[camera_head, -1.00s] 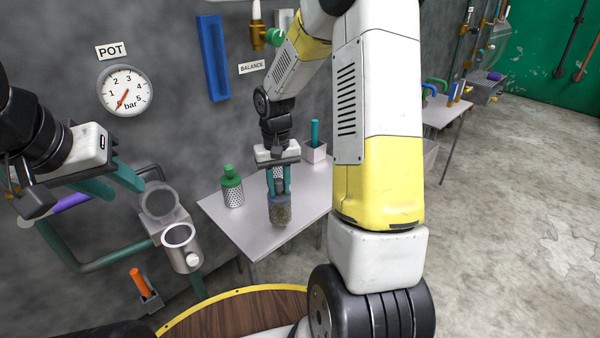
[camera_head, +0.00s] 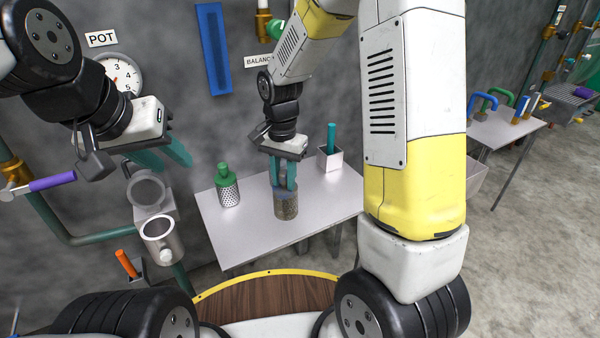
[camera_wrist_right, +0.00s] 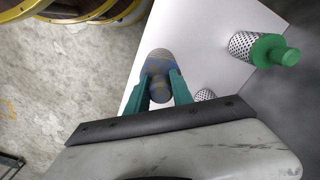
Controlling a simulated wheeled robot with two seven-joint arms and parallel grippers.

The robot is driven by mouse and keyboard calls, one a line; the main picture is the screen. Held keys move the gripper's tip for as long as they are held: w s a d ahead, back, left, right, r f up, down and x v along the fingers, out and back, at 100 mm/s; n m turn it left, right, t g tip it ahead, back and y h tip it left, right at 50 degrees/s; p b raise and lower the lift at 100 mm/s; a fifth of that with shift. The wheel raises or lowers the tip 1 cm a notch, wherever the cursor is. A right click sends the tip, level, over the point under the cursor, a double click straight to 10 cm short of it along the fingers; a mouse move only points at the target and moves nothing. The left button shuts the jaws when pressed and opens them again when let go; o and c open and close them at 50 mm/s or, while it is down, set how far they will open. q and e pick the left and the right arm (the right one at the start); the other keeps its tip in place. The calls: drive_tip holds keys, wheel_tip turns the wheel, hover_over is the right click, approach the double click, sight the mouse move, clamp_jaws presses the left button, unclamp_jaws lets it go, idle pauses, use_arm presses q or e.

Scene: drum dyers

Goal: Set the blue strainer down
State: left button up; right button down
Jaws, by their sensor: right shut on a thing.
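The blue strainer (camera_head: 287,206) is a small upright cylinder with a blue upper part and mottled olive-brown lower part. My right gripper (camera_head: 285,180) is shut on its upper part, over the front middle of the grey table (camera_head: 245,235). It also shows between the teal fingers in the right wrist view (camera_wrist_right: 158,72). I cannot tell whether its base touches the tabletop. My left gripper (camera_head: 172,153) hangs empty at the left, near the wall and away from the table; its finger gap is unclear.
A green-topped strainer (camera_head: 227,186) stands at the table's left. A grey holder (camera_head: 330,157) with a teal handle stands at the back. Another perforated piece (camera_wrist_right: 205,95) is near the fingers. A metal cup (camera_head: 160,243) is left of the table.

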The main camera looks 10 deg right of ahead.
drive_tip(key=w+d+f, duration=0.4)
drive_tip(key=w+d, duration=0.3)
drive_tip(key=d, duration=0.3)
drive_tip(key=shift+w+d+f, duration=0.2)
drive_tip(key=shift+w+f, duration=0.15)
drive_tip(key=shift+f, duration=0.15)
drive_tip(key=c, duration=1.1)
unclamp_jaws()
